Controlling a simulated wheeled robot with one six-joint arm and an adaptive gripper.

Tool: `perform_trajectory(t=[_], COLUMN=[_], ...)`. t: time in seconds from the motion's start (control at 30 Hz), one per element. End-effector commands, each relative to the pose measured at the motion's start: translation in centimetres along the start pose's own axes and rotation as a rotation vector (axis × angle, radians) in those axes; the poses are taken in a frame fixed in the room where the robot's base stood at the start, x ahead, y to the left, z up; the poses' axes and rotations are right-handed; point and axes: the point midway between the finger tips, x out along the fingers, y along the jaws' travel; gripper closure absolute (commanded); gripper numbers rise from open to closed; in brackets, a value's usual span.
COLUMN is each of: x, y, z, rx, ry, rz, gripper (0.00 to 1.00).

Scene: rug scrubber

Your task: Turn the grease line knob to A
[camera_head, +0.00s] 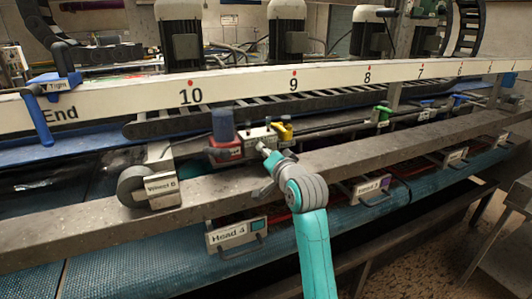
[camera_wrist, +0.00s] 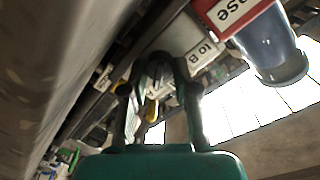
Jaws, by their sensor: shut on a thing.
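The grease unit is a dark cup with a red base (camera_head: 223,127) on the machine's beam, left of my gripper. My gripper (camera_head: 268,155) reaches the front of this block. In the wrist view my gripper (camera_wrist: 156,88) has its two fingers closed around a grey knob (camera_wrist: 156,70). The fingers hide much of the knob, and I cannot tell its pointing direction.
A yellow handle (camera_head: 284,131) stands just right of the block, and a green one (camera_head: 382,114) farther right. A grey beam (camera_head: 80,225) runs across in front. A roller unit labelled "Winch 6" (camera_head: 150,187) is at left. A numbered white rail (camera_head: 240,86) runs behind.

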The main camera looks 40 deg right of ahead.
Motion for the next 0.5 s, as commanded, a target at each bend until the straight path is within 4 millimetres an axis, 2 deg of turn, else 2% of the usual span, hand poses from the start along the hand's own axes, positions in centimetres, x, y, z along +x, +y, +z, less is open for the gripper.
perform_trajectory(t=[0.5], x=[0.02], y=[0.03], z=[0.0], rx=[0.033], ry=[-0.002], rz=[0.0], gripper=[1.0])
